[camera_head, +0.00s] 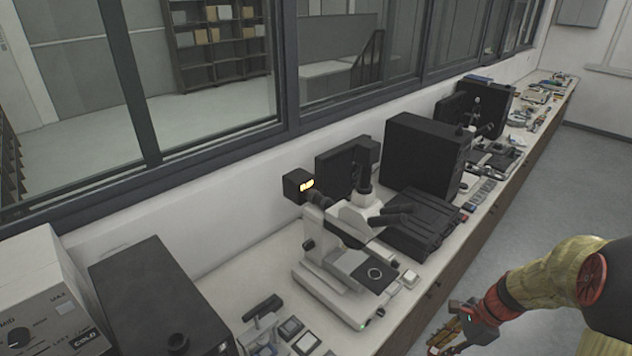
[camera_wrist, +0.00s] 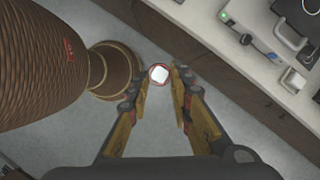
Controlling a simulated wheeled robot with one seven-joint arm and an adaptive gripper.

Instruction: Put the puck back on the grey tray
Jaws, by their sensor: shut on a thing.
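The puck (camera_wrist: 159,75) is a small round piece with a pale face and a red rim. In the wrist view it sits between the fingertips of my gripper (camera_wrist: 162,78), which is shut on it. The gripper is over the floor, beside the bench front. In the head view my gripper (camera_head: 443,342) is low at the right, off the bench's front edge, and I cannot make out the puck there. I cannot pick out the grey tray with certainty in either view.
A long white bench (camera_head: 235,292) runs along the window wall. A white microscope (camera_head: 335,279) stands on it, with small flat items (camera_head: 306,342) nearer. A white box with a dial (camera_head: 45,300) and a dark box (camera_head: 150,300) are at the left.

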